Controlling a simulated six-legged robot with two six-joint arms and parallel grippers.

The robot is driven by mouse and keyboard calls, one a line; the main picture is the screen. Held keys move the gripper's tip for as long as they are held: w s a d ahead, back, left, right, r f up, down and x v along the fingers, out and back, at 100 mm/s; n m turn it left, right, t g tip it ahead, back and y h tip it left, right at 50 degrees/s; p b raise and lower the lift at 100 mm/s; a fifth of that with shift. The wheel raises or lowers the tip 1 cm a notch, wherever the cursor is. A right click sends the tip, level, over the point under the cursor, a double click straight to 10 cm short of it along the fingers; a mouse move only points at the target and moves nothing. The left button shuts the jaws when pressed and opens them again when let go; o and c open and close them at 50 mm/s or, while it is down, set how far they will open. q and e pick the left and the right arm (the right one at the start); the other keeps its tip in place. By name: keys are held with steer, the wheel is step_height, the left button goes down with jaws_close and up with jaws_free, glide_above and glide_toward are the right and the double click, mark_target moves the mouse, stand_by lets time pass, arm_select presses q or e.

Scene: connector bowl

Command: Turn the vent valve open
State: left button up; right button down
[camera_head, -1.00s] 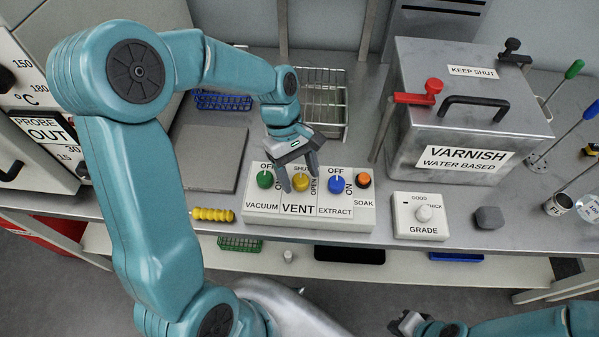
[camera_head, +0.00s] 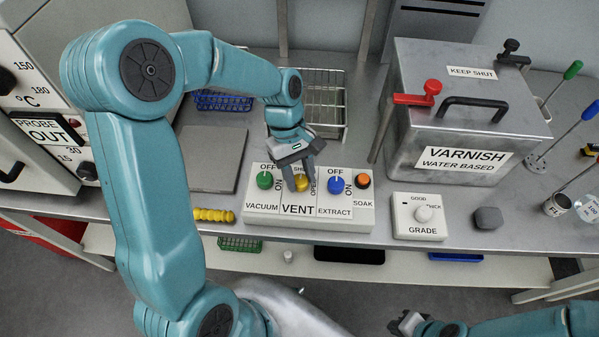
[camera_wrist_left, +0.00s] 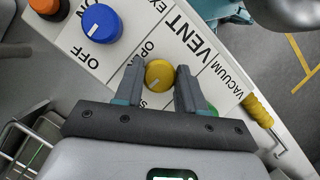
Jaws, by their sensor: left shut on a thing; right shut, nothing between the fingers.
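The yellow VENT knob (camera_head: 301,183) sits on the white control panel (camera_head: 265,222), between the green VACUUM knob (camera_head: 265,180) and the blue EXTRACT knob (camera_head: 336,185). My left gripper (camera_head: 300,184) reaches down over the yellow knob and is shut on it. In the left wrist view the fingers stand on both sides of the yellow knob (camera_wrist_left: 159,75). Its white mark points to the lower left, towards the partly hidden SHUT label; the OPEN label is partly covered by a finger. My right gripper (camera_head: 408,323) is shut and empty at the bottom edge, away from the panel.
An orange SOAK button (camera_head: 363,181) is at the panel's right end.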

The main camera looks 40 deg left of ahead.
arm_select(q)
steer(key=m+g+y+p, duration=0.1)
steer(key=m, duration=0.2)
steer(key=shift+w, duration=0.1)
steer(key=m+g+y, duration=0.1)
steer(key=m, duration=0.4)
steer(key=shift+d+p, duration=0.1)
steer(key=shift+p, duration=0.3)
steer(key=m+y, duration=0.2)
steer(key=m, duration=0.2)
steer(key=shift+d+m+y, duration=0.1)
steer(key=shift+m+y, duration=0.7)
steer(key=shift+m, duration=1.6)
steer(key=shift+w, duration=0.1)
steer(key=o, duration=1.1)
steer(key=shift+c, duration=0.2)
steer(key=shift+r, duration=0.1)
steer(key=v, duration=1.6)
steer(key=shift+d, duration=0.2)
